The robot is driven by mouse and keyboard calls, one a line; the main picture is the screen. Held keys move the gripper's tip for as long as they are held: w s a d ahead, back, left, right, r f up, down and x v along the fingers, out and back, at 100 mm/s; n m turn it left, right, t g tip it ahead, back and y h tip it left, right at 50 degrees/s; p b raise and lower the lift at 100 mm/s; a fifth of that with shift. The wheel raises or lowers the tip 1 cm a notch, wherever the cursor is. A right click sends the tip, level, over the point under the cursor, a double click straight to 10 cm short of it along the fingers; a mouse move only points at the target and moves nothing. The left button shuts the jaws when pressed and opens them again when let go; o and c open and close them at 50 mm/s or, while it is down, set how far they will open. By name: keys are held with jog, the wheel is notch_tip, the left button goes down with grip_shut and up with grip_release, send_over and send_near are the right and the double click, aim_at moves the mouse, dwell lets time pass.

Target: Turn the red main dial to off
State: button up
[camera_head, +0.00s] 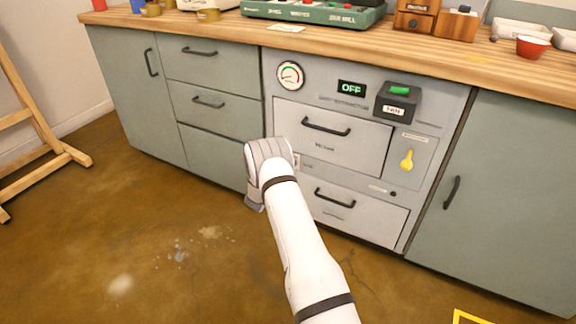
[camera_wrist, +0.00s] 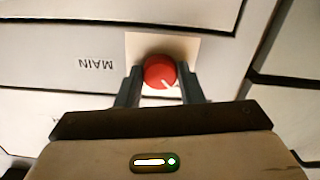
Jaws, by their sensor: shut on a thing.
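The red main dial (camera_wrist: 160,73) shows in the wrist view, round, with a white pointer line toward the lower part of that picture. It sits on a pale plate (camera_wrist: 133,45) beside an upside-down "MAIN" label (camera_wrist: 94,64). My gripper (camera_wrist: 161,84) has one finger on each side of the dial and is shut on it. In the head view my wrist and gripper (camera_head: 264,175) are at the left edge of the grey machine front, and the dial is hidden behind them. The off mark cannot be made out.
Drawer handles stick out nearby. The floor (camera_head: 130,230) is clear in front.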

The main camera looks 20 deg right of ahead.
jog(key=shift+a, duration=0.25)
jog(key=o, duration=0.7)
jog(key=shift+w, duration=0.1)
jog(key=shift+c, duration=0.2)
jog(key=o, duration=0.3)
jog(key=shift+d, duration=0.15)
jog(key=shift+o, duration=0.2)
jog(key=p+v, duration=0.2)
jog(key=v, duration=0.6)
jog(key=shift+p, duration=0.35)
